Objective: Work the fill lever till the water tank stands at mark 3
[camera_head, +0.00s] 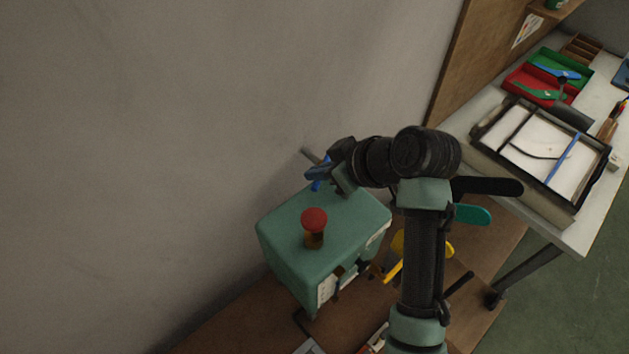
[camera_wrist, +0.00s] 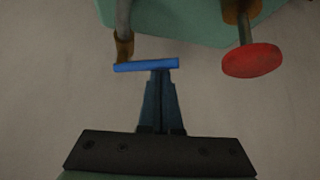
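A blue bar-shaped handle (camera_wrist: 146,66), which looks like the fill lever, lies across the tips of my gripper (camera_wrist: 161,72) in the wrist view. A grey rod with a brown end stands beside it. My gripper's fingers are together; the bar seems to touch their tips, not sit between them. In the head view the blue handle (camera_head: 317,184) shows beside my gripper (camera_head: 330,170), above the back of a green box (camera_head: 285,238), which may be the water tank. A white panel (camera_head: 327,288) on its front is too small to read, so the level cannot be told.
A red knob (camera_head: 314,220) stands on the box top and also shows in the wrist view (camera_wrist: 252,60). A plain wall (camera_head: 150,150) rises behind. At right, a white table (camera_head: 592,212) holds a black-framed tray (camera_head: 603,160) and a red bin (camera_head: 515,90).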

